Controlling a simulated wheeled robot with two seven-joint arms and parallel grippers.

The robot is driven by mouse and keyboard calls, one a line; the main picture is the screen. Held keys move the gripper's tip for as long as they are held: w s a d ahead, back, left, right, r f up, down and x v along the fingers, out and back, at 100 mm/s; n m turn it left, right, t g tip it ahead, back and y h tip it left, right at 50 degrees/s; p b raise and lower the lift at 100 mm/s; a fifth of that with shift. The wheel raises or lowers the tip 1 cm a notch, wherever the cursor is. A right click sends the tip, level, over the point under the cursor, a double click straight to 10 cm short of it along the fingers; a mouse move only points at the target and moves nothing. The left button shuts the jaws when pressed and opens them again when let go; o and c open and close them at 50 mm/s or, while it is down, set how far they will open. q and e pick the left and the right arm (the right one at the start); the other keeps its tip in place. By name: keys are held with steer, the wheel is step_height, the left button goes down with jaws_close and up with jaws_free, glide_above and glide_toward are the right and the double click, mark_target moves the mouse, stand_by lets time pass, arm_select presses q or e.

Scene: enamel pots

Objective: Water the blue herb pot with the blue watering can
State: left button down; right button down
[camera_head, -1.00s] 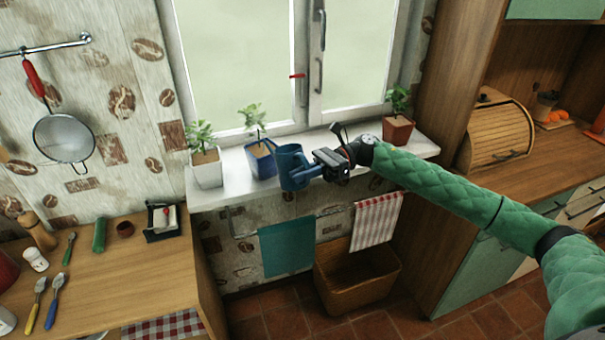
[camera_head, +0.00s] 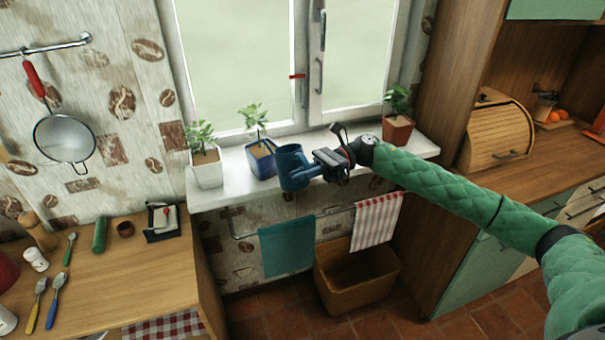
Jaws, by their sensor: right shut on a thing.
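The blue watering can (camera_head: 293,168) is held in the air at the front edge of the windowsill, with its spout side toward the blue herb pot. My right gripper (camera_head: 322,168) is shut on the can's handle side, to the right of its body. The can looks slightly tilted to the left. The blue herb pot (camera_head: 262,163) stands upright on the sill just left of the can, with a green herb growing in it. The can partly covers the pot's right side; I cannot tell whether they touch or whether water flows. My left gripper is not in view.
A white herb pot (camera_head: 207,170) stands left of the blue one, and a red-brown pot (camera_head: 397,131) at the sill's right end. The windowsill (camera_head: 235,190) lies below the window. Towels hang from a rail under it, above a wicker basket (camera_head: 355,275).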

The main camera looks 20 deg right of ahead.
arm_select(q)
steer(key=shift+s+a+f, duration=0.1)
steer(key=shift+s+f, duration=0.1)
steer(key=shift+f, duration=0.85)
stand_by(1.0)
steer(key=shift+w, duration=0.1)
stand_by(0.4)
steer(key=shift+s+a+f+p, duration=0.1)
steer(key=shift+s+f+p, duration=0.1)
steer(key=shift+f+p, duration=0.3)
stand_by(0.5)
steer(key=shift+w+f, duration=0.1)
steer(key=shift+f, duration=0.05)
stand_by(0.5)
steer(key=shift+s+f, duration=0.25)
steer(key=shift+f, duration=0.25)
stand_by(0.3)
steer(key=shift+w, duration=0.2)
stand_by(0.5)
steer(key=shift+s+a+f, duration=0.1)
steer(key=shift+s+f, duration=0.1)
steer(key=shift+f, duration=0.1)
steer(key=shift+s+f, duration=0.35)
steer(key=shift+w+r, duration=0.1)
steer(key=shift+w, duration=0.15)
